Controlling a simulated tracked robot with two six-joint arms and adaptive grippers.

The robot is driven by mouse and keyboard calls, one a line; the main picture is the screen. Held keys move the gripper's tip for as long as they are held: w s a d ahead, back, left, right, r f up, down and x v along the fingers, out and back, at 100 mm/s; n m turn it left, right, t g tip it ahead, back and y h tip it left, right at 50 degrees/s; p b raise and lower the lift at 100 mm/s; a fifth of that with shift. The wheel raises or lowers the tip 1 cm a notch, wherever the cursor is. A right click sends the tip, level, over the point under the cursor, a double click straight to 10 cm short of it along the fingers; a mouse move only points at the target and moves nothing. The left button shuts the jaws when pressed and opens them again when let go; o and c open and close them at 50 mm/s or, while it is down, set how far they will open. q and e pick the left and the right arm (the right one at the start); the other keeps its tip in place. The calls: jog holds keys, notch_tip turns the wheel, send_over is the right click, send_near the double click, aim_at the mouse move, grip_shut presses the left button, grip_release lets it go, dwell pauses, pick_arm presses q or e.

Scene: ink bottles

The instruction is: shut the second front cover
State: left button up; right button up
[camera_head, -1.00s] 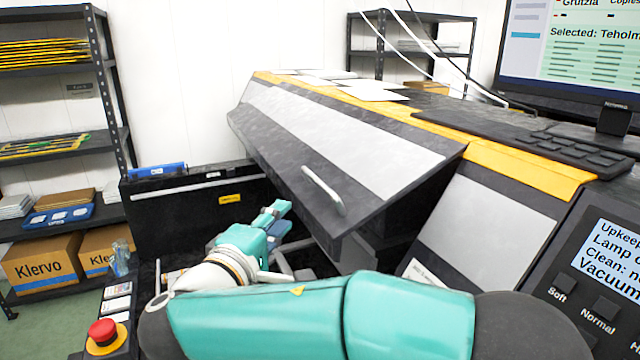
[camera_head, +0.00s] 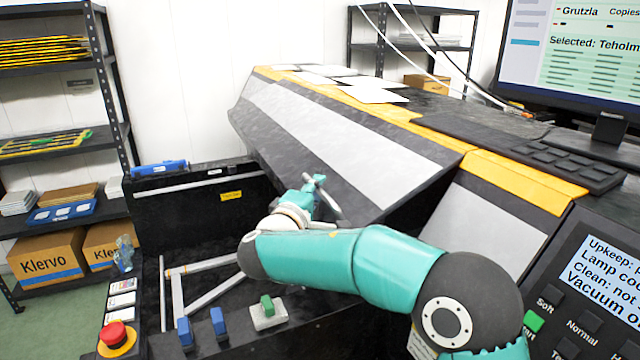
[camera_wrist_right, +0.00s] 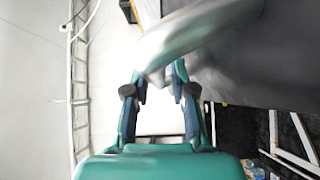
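A large dark cover (camera_head: 345,145) with a pale grey band hangs tilted open on the front of the machine, above a dark open bay (camera_head: 235,255). It has a silver bar handle (camera_head: 328,200) near its lower edge; the handle also shows large in the right wrist view (camera_wrist_right: 205,28). My right gripper (camera_head: 316,184) is at this handle. In the right wrist view its two fingers (camera_wrist_right: 160,82) stand apart, with the handle crossing in front of their tips, so contact is unclear. My left gripper is in neither view.
A blue lever (camera_head: 218,321), another blue one and a green one (camera_head: 267,305) stand at the bay's front. A red stop button (camera_head: 114,334) is at lower left. A closed grey panel (camera_head: 480,235) and a control screen (camera_head: 610,260) are at right.

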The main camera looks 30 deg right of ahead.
jog(key=shift+w+d, duration=0.1)
jog(key=shift+d, duration=0.05)
grip_shut()
